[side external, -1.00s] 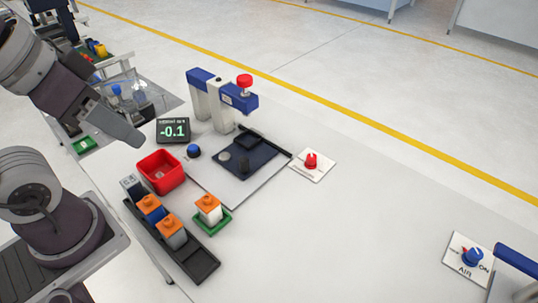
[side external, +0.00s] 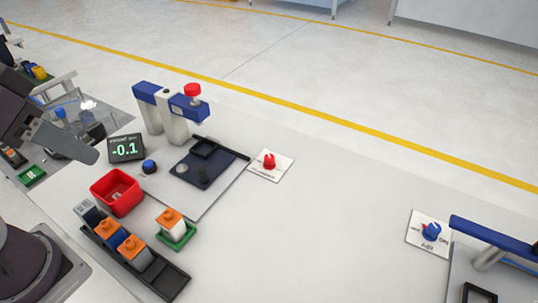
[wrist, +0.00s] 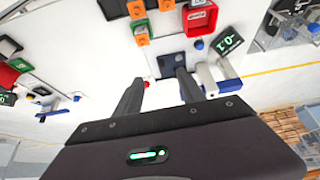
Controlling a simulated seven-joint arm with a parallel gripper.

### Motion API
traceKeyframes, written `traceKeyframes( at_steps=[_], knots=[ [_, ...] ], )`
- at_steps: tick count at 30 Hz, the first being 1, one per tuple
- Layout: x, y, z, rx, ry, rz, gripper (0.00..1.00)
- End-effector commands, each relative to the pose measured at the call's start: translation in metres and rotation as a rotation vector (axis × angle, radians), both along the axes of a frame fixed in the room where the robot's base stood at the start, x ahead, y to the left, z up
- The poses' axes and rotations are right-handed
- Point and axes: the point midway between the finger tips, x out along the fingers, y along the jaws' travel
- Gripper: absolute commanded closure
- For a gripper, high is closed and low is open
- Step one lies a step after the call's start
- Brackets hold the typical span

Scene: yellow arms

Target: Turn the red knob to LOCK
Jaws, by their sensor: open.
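The red knob (side external: 269,160) stands on a small white plate (side external: 281,168) on the table, right of the dark fixture. The plate's lettering is too small to read, so I cannot tell the setting. In the wrist view a small part of the red knob (wrist: 147,84) shows beside the left finger; the finger and gripper body hide what lies near it. My gripper (wrist: 160,78) is open, with its two dark fingers apart and nothing between them. In the side view my arm is at the left edge, well apart from the knob.
A blue-and-white press with a red top (side external: 192,90) stands behind the dark fixture (side external: 204,170). A display reading -0.1 (side external: 126,148), a red bin (side external: 117,192) and a black rack (side external: 165,279) are left. A blue AIR knob (side external: 431,231) is right. The middle table is clear.

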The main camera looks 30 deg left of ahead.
Motion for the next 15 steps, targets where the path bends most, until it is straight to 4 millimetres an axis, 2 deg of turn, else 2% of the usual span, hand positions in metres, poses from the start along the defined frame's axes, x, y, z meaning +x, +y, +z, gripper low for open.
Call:
traceKeyframes(
  at_steps=[2, 4, 8, 9, 11, 12, 15],
  knots=[
    [0.032, 0.0, 0.007, 0.007, 0.025, 0.028, 0.54],
    [0.077, -0.003, 0.01, 0.014, 0.046, 0.067, 0.54],
    [0.171, -0.023, -0.011, 0.023, 0.068, 0.133, 0.54],
    [0.199, -0.033, -0.026, 0.023, 0.073, 0.15, 0.54],
    [0.237, -0.049, -0.053, 0.021, 0.079, 0.173, 0.54],
    [0.259, -0.062, -0.074, 0.017, 0.081, 0.187, 0.54],
    [0.298, -0.09, -0.126, 0.005, 0.087, 0.214, 0.54]
  ],
)
